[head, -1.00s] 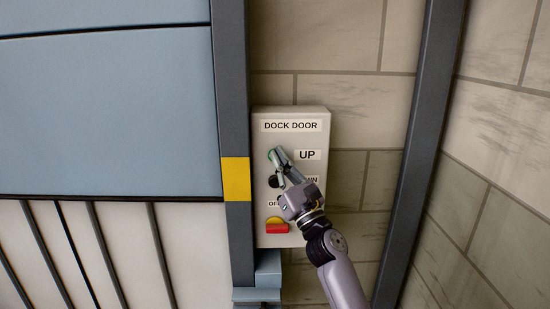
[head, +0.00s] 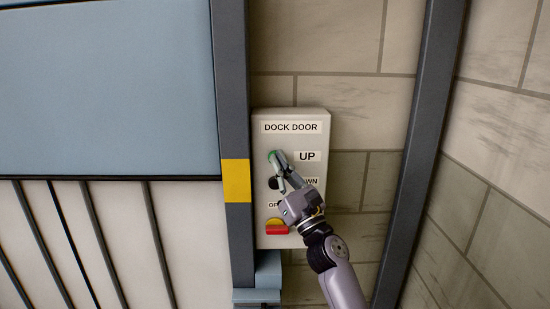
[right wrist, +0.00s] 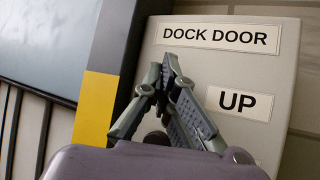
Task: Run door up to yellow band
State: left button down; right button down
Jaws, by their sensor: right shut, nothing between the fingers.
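The blue-grey dock door (head: 110,100) is at the left in the head view, and its bottom edge is level with the middle part of the yellow band (head: 236,180) on the dark door post. The band also shows in the right wrist view (right wrist: 96,105). The control box (head: 318,215) is labelled DOCK DOOR. My right gripper (head: 276,156) is shut and empty, its fingertips over the green UP button (head: 270,154), which is mostly hidden. Whether they touch it I cannot tell. The black DOWN button (head: 273,183) is partly behind the fingers. My left gripper is out of view.
A red switch on a yellow base (head: 277,229) is low on the box, close to my wrist. A dark upright post (head: 420,150) stands right of the box, with bare block wall between. Pale ribbed panelling (head: 110,240) shows below the door.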

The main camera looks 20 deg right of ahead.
jog(key=shift+s+a, duration=0.1)
jog(key=shift+s, duration=0.25)
jog(key=s+p, duration=0.1)
jog(key=s, duration=0.1)
jog(key=s+a+p, duration=0.1)
jog(key=s, duration=0.1)
jog(key=shift+s+a, duration=0.2)
jog(key=shift+s, duration=0.2)
dwell(0.6)
